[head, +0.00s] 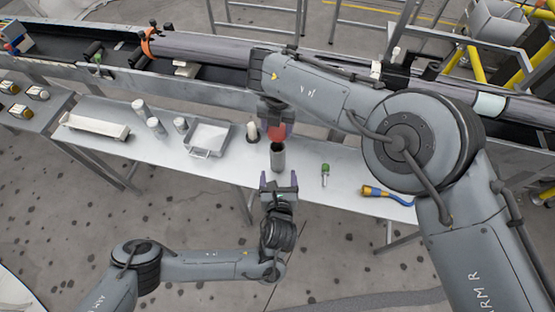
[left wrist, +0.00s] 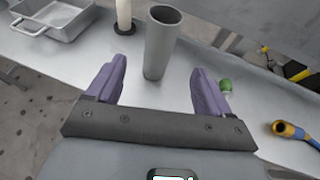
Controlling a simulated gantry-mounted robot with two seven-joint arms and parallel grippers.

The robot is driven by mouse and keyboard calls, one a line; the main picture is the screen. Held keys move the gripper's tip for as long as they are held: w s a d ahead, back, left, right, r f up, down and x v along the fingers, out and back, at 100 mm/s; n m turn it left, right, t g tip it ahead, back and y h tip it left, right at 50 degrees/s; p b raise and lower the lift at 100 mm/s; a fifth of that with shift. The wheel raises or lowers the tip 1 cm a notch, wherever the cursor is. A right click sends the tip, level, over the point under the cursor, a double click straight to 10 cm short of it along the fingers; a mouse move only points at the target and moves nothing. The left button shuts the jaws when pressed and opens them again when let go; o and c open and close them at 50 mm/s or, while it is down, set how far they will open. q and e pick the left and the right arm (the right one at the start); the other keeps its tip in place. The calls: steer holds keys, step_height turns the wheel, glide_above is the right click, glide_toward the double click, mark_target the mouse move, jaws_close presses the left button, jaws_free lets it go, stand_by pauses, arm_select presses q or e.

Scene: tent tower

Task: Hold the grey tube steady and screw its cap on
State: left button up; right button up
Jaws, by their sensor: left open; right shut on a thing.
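The grey tube (head: 277,157) stands upright and open-topped on the table near its front edge; it also shows in the left wrist view (left wrist: 161,45). My left gripper (head: 279,177) is open on the near side of the tube. In the left wrist view its purple fingers (left wrist: 160,66) are spread, with the tube just beyond and between their tips, apart from both. My right gripper (head: 276,130) is shut on a red cap (head: 277,134) and holds it above and slightly behind the tube's mouth. The gripper partly hides the cap.
A white bottle-like object (head: 252,131) stands behind the tube to the left, beside a metal tray (head: 208,138). A green-topped item (head: 325,171) and a blue-and-yellow tool (head: 385,195) lie to the right. Grey cylinders (head: 156,127) and a white tray (head: 93,126) stand further left. A conveyor runs behind.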

mark_target(278, 160)
arm_select(q)
steer(key=x, duration=1.1)
steer(key=shift+w+f, duration=0.2)
steer(key=c, duration=1.5)
arm_select(e)
steer(key=shift+f, duration=2.45)
steer(key=shift+f, duration=0.15)
steer(key=shift+f, duration=0.75)
arm_select(q)
jaws_close()
arm_select(e)
steer(key=shift+f, duration=0.55)
